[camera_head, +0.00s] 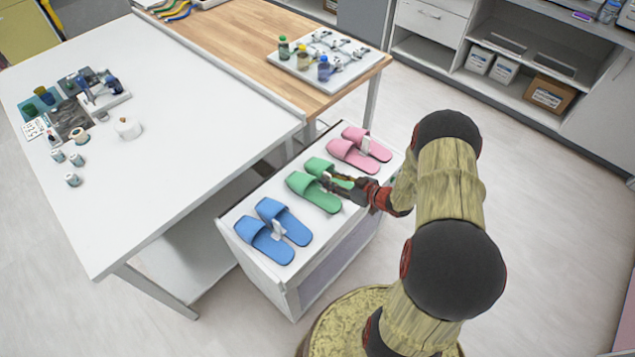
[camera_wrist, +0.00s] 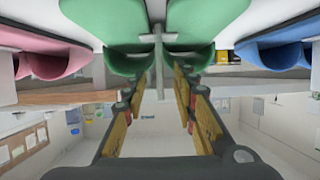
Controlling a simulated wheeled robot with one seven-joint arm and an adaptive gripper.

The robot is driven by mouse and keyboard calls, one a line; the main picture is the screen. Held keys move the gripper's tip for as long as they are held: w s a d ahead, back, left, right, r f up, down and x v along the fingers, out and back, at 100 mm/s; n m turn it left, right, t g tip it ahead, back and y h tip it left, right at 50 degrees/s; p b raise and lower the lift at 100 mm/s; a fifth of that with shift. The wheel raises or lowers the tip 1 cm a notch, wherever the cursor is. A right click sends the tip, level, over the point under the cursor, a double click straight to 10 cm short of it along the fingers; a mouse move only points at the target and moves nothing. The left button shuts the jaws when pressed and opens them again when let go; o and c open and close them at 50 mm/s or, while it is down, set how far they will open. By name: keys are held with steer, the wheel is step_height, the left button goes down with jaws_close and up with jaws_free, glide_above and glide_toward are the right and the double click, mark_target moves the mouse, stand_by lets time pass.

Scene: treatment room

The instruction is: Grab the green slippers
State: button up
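The green slippers (camera_head: 318,187) lie side by side on top of the white cabinet (camera_head: 305,262), between the blue and pink pairs. A small light-coloured piece (camera_wrist: 158,48) stands between the two green slippers. My gripper (camera_head: 332,182) is at the green slippers, low over their near end, and hides part of the right one. In the wrist view, which looks upside down, my gripper (camera_wrist: 165,75) is open. Its fingertips point at the gap between the green slippers (camera_wrist: 112,22) and the light piece. A gap shows between the fingers, and I cannot tell whether they touch anything.
Blue slippers (camera_head: 273,232) lie to the left and pink slippers (camera_head: 360,150) to the right on the same cabinet. A white table (camera_head: 190,140) with small bottles stands left. A wooden-topped table (camera_head: 235,38) with a bottle tray (camera_head: 345,68) stands behind. Floor at right is clear.

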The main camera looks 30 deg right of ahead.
steer(key=shift+x, duration=1.25)
steer(key=c, duration=0.3)
steer(key=c, duration=0.4)
jaws_close()
